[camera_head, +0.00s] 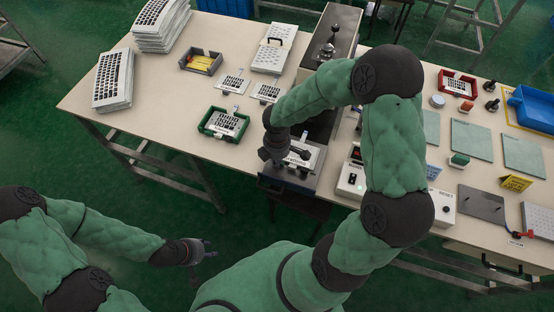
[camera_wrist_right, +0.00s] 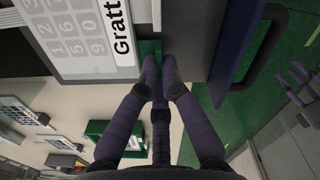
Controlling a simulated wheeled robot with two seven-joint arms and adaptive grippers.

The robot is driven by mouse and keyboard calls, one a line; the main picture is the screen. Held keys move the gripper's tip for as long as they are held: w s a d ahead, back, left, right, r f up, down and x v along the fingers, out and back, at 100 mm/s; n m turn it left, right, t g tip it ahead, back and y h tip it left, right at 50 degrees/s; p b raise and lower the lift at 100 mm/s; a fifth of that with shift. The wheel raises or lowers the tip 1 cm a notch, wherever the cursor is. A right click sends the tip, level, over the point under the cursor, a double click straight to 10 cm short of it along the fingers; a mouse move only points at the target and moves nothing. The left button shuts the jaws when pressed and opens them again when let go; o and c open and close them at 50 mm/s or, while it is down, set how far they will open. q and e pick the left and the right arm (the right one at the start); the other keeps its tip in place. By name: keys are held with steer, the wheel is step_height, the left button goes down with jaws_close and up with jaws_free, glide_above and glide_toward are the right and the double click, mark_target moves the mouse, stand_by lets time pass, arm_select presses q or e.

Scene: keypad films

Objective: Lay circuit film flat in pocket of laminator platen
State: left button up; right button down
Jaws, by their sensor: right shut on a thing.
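The circuit film (camera_head: 308,153), a pale sheet with a printed keypad, is at the laminator platen (camera_head: 291,179), partly hidden by my right gripper (camera_head: 284,158). In the right wrist view the film (camera_wrist_right: 78,35) shows keys and black lettering at the upper left. My right gripper (camera_wrist_right: 160,72) is shut at its edge there, with the fingertips together; the pinched part is mostly hidden. The grey platen (camera_wrist_right: 190,38) shows beside the fingers. I cannot tell whether the film lies flat in the pocket. My left gripper (camera_head: 207,248) is open and empty, off the table's front edge.
A green tray (camera_head: 206,127) holding a keypad sheet stands left of the laminator (camera_head: 325,50). A control box (camera_head: 351,180) stands close right of the platen.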

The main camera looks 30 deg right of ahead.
steer(key=shift+f, duration=0.4)
steer(key=c, duration=1.4)
jaws_free()
steer(key=shift+o, duration=0.2)
steer(key=shift+r, duration=0.15)
step_height(320, 180, up, 12)
steer(key=shift+a, duration=0.1)
